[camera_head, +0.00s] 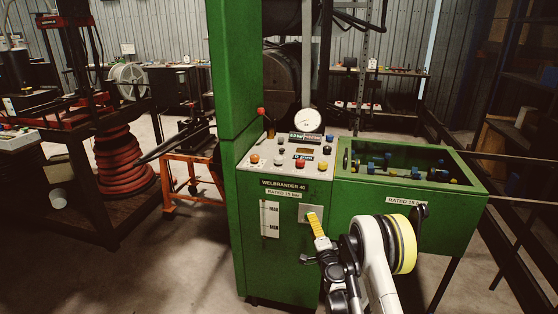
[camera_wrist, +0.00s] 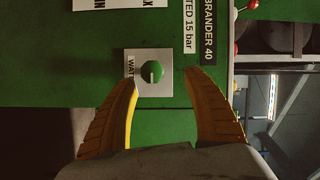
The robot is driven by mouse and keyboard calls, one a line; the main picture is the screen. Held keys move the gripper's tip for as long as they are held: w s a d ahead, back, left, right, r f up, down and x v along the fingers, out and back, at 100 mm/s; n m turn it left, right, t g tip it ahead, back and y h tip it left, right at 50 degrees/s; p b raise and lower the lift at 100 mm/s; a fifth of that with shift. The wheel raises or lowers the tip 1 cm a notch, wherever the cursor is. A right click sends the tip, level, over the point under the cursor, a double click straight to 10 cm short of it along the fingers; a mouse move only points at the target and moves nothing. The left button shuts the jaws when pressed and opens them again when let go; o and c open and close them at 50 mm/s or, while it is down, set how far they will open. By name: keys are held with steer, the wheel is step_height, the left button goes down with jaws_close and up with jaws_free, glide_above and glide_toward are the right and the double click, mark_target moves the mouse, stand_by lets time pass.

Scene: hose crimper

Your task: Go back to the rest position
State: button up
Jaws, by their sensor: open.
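My gripper (camera_head: 315,220) is in front of the front panel of the green machine (camera_head: 282,275), with its yellow fingers pointing at the panel. In the wrist view my gripper (camera_wrist: 160,78) is open, one yellow finger on each side and nothing between them. A round green knob (camera_wrist: 152,72) on a pale square plate (camera_wrist: 153,55) lies just beyond the fingertips. The plate's label is partly hidden by the left finger. In the head view the plate (camera_head: 306,212) shows behind the fingers, and the knob is hidden. I cannot tell whether the fingertips touch the plate.
The control top (camera_head: 285,160) carries several coloured buttons, a red-tipped lever (camera_head: 261,112) and a pressure gauge (camera_head: 308,121). A green open bin (camera_head: 400,220) adjoins on the right, close to my arm. An orange stand (camera_head: 190,175) is at left. Floor at front left (camera_head: 150,270) is clear.

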steer(key=s+a+r+n+g+y, duration=0.1)
steer(key=a+r+n, duration=0.15)
steer(key=r, duration=0.55)
steer(key=s+a+r+n+g+y, duration=0.1)
steer(key=a+r+n+y, duration=0.15)
steer(key=r, duration=0.55)
steer(key=s+a+r+n+g, duration=0.3)
steer(key=s+r+n, duration=0.2)
steer(key=s+r, duration=0.55)
steer(key=s+d+f+n+g+h, duration=0.1)
steer(key=s+d+g, duration=0.1)
steer(key=s, duration=0.9)
steer(key=s+d+f+n+g+h, duration=0.2)
steer(key=s+d, duration=0.1)
steer(key=s, duration=0.9)
steer(key=s+d+f+n+g+h, duration=0.1)
steer(key=s+d+g+h, duration=0.1)
steer(key=s, duration=0.9)
steer(key=shift+s+d+f+n, duration=0.3)
steer(key=shift+d+n, duration=0.1)
steer(key=shift+d, duration=0.1)
